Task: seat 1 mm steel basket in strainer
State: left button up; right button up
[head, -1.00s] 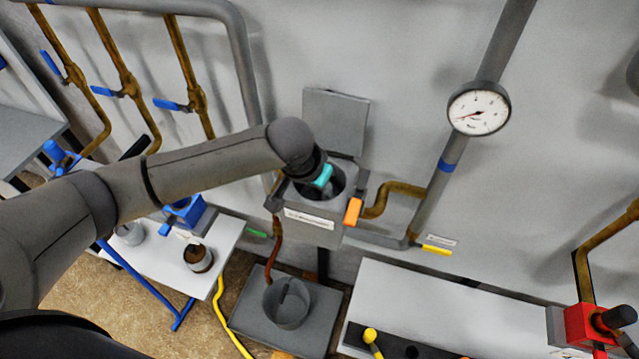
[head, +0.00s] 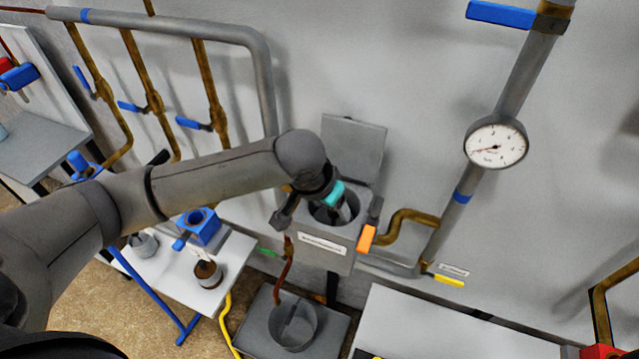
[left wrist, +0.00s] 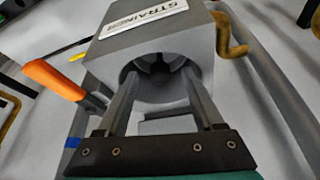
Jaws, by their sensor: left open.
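The strainer (head: 318,259) is a grey box on the pipe with an open round top; it also shows in the left wrist view (left wrist: 150,38), where its label reads STRAINER. My left gripper (head: 345,207) is at this mouth, pointing down into it. In the left wrist view its fingers (left wrist: 160,78) are apart across the round opening. Dark ribs show inside the bore, but I cannot tell whether they belong to a basket. A grey round basket-like vessel (head: 293,328) with a crossbar stands on the dark tray below. No mesh size is readable. My right gripper is not in view.
The strainer's lid (head: 352,148) stands raised behind the mouth. An orange handle (head: 366,238) sticks out at its right side. A white side table (head: 210,294) holds a grey cup (head: 144,243), a brown-rimmed cup (head: 207,274) and a blue device (head: 200,226).

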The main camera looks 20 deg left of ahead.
pick_arm(q)
jog(key=p+v, duration=0.1)
jog(key=v, duration=1)
jog(key=shift+s, duration=0.2)
jog(key=shift+r, duration=0.1)
